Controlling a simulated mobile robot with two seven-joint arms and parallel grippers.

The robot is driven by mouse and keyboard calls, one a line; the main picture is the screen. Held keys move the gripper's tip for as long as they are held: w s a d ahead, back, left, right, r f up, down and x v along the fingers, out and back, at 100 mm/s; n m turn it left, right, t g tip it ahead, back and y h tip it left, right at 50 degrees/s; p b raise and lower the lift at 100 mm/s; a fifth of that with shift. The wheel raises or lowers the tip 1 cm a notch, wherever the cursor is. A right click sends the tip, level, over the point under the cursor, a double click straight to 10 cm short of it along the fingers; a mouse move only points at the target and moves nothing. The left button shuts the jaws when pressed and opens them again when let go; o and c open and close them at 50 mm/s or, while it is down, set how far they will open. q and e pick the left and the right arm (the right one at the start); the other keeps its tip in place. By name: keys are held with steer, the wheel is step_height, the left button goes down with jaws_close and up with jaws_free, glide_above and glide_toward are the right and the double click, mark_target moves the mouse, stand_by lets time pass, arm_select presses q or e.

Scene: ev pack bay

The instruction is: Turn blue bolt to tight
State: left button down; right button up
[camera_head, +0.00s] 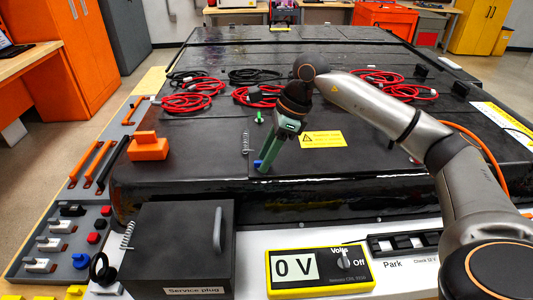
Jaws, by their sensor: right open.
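The blue bolt (257,163) shows as a small blue spot on the black battery pack (190,185), near its front edge. My right gripper (265,168) reaches down over the pack with its green fingers right beside the blue bolt. Its jaws are open, though the gap between them is hard to see from here. The fingers hide part of the bolt, and I cannot tell whether they touch it or stand around it. My left gripper is not in view.
A green bolt (259,117) stands behind the blue one, with a spring (246,142) to the left. Red cables (193,97) lie further back. An orange block (148,147) sits at left. A yellow voltmeter (320,271) reading 0 V and a service plug box (175,245) are in front.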

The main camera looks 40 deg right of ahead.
jaws_close()
stand_by(0.3)
stand_by(0.3)
